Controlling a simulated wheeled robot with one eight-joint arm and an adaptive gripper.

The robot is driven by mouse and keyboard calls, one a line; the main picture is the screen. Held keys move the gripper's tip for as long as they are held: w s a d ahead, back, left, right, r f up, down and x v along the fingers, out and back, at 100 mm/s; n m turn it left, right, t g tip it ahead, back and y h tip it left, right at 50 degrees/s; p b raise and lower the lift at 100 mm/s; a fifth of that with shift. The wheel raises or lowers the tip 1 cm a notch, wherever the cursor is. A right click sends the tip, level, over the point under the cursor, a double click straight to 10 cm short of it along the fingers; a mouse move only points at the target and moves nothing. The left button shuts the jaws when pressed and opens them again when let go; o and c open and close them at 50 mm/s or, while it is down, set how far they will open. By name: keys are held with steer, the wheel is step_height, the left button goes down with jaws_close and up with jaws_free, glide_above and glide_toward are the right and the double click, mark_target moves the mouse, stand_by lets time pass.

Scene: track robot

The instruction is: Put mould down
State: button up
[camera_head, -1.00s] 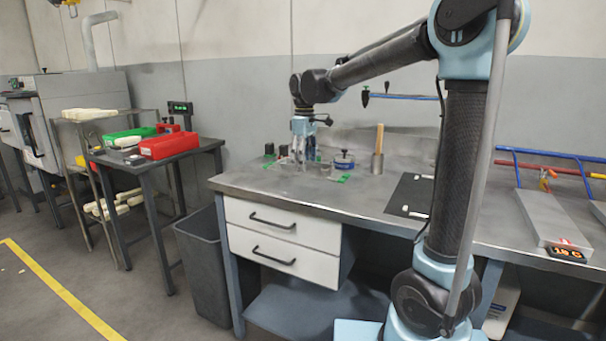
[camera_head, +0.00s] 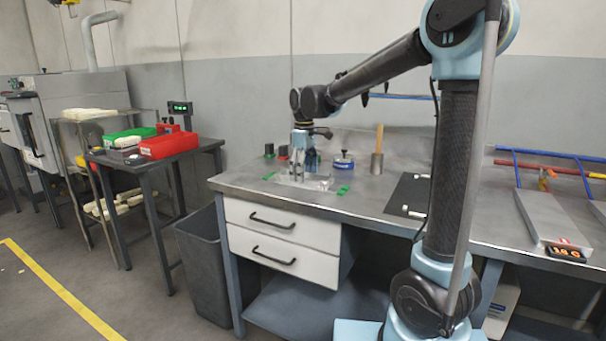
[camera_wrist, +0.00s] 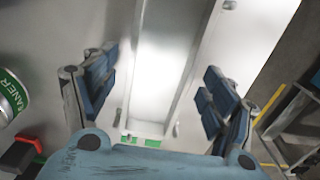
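The mould (camera_wrist: 160,60) is a long, shiny metal piece in the wrist view, lying between my fingers. In the head view a pale, flat metal shape (camera_head: 312,183), apparently the mould, lies on the bench between green marks (camera_head: 343,190). My gripper (camera_head: 297,178) points down over it at the bench's left part. In the wrist view my gripper (camera_wrist: 160,95) has its blue-padded fingers spread on either side of the mould, with gaps visible.
The steel bench (camera_head: 235,184) also holds a blue-topped tin (camera_head: 343,162), a wooden-handled tool (camera_head: 378,150), dark small items behind my gripper and a black mat (camera_head: 408,195). A grey bin (camera_head: 200,265) stands left of the drawers. Red and green trays sit on a side table.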

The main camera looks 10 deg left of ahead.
step_height(320, 180, up, 12)
stand_by(0.8)
steer(key=shift+r, duration=0.1)
